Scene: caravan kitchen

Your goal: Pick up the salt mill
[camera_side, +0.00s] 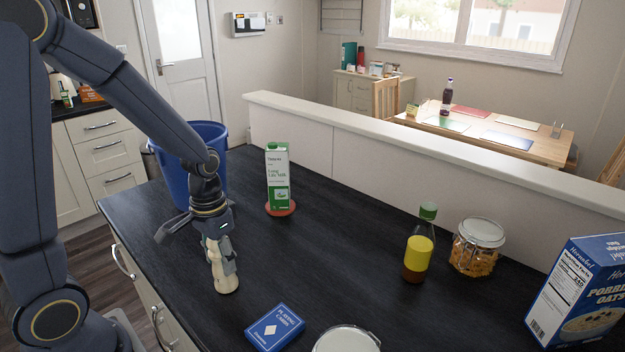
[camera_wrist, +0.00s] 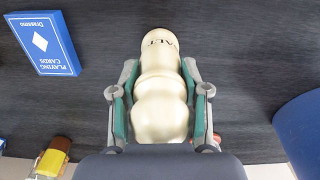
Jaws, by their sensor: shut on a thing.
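The salt mill (camera_side: 222,268) is a cream, turned pepper-mill shape on the dark counter, near its front left edge. It looks upright, with its lower part visible below my gripper (camera_side: 219,250) in the side view. In the wrist view the salt mill (camera_wrist: 160,95) lies between the two finger pads of my gripper (camera_wrist: 160,105), and dark letters show near its far end. The fingers are closed on its sides. The side view does not show clearly whether its base touches the counter.
A blue playing-card box (camera_side: 275,327) lies right of the mill, near a round lidded container (camera_side: 346,340). A blue bucket (camera_side: 208,140) and a milk carton (camera_side: 278,178) on a red disc stand behind. A bottle (camera_side: 418,250), a jar (camera_side: 476,248) and an oats box (camera_side: 580,290) stand right. Mid-counter is clear.

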